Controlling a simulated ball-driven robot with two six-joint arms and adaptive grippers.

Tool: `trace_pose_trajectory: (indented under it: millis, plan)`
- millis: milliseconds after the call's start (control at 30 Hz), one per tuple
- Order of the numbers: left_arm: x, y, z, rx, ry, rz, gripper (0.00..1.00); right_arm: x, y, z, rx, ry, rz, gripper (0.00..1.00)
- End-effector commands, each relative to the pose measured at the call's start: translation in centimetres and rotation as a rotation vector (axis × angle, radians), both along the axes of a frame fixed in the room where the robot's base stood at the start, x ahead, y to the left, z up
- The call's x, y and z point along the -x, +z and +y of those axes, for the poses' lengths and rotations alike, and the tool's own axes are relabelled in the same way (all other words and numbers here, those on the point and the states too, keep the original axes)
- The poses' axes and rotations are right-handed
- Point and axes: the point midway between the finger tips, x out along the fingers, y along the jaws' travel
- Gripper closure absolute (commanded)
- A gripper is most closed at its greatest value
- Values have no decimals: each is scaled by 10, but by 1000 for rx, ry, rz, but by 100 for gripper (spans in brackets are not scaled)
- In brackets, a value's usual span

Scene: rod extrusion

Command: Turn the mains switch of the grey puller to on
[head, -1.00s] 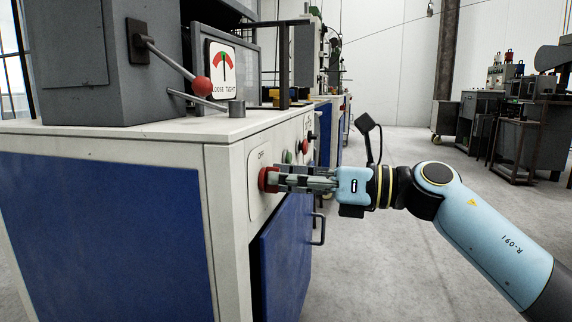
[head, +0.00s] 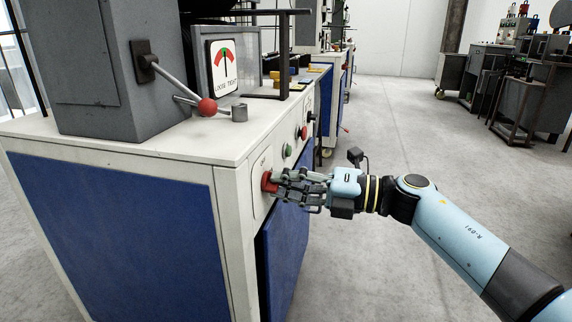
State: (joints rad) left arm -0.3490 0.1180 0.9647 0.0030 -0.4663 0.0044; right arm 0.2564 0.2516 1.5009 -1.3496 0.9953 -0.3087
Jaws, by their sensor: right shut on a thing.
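The grey puller (head: 112,60) stands on a white and blue cabinet (head: 120,142) at the left of the head view. A red rotary switch (head: 267,182) sits on a pale plate (head: 259,204) on the cabinet's narrow right-hand face. The plate's lettering is too small to read now. My right gripper (head: 277,182) is shut on the red switch, its fingers reaching in from the right. The fingers hide part of the switch, so its exact setting cannot be told. My left gripper is not in view.
A green button (head: 287,150) and a red button (head: 302,132) sit farther along the same face. A lever with a red ball (head: 207,107) and a loose/tight gauge (head: 223,66) are above. A blue door (head: 283,262) is below.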

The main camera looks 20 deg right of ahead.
Motion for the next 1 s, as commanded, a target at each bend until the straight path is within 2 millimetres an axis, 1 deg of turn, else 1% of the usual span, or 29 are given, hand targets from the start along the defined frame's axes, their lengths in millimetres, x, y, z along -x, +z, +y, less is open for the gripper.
trace_pose_trajectory:
  millis: [33, 67, 133, 300, 500, 700, 1000]
  plan:
    - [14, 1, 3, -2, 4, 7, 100, -1, 6, -1, -22, -2, 30, 100]
    - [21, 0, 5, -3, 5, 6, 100, -1, 6, -1, -37, -2, 51, 100]
    - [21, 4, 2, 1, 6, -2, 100, -1, 5, 0, -68, -3, 98, 100]
    - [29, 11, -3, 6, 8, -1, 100, -1, 3, -1, -131, -2, 193, 100]
    - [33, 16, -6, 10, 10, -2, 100, -1, 1, -1, -181, -3, 266, 100]
    - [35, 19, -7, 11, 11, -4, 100, -1, -1, -1, -205, -3, 303, 100]
    - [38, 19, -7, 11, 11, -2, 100, -1, -2, -1, -212, -3, 313, 100]
